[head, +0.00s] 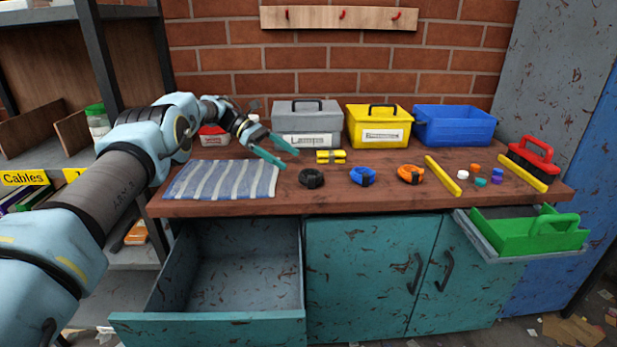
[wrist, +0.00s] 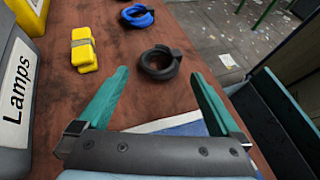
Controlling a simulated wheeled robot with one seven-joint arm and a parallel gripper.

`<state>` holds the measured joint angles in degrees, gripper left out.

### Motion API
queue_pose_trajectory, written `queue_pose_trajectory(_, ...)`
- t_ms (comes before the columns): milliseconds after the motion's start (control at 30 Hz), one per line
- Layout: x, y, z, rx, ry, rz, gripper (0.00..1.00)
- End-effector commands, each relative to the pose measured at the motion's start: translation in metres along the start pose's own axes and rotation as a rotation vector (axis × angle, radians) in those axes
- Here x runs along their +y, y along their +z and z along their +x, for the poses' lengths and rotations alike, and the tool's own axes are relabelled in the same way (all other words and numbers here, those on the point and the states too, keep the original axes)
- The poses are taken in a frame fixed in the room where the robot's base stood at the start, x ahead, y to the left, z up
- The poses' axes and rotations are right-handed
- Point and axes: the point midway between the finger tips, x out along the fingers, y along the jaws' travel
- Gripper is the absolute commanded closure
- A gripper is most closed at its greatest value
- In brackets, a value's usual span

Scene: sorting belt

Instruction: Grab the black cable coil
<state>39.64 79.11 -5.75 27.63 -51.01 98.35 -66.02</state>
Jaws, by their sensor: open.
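The black cable coil (head: 312,178) lies flat on the brown workbench, between the striped cloth and the blue coil. It also shows in the wrist view (wrist: 160,63), just beyond and between my fingertips. My gripper (head: 289,156) is open and empty, above the bench to the left of and behind the coil in the head view. Its two teal fingers (wrist: 158,75) are spread wide in the wrist view. The fingers do not appear to touch the coil. The coil is fully visible in both views.
A blue coil (head: 362,177) and an orange coil (head: 411,174) lie to the right. Yellow blocks (head: 331,156) sit behind the black coil. A grey Lamps box (head: 307,122) stands behind. A striped cloth (head: 222,180) lies to the left. An open drawer (head: 225,270) juts out below.

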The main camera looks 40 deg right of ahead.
Motion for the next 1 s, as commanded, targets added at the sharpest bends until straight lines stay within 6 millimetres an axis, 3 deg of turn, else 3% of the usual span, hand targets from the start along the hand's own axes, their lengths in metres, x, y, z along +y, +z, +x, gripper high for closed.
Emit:
queue_pose_trajectory(233,-0.001,0.002,0.033,0.001,-0.001,-0.001,0.00)
queue_pose_trajectory(533,-0.001,0.001,0.051,0.003,-0.001,-0.001,0.00)
queue_pose_trajectory(800,-0.001,-0.001,0.088,0.004,0.000,0.000,0.00)
queue_pose_trajectory(1000,-0.001,-0.003,0.093,0.004,0.002,0.000,0.00)
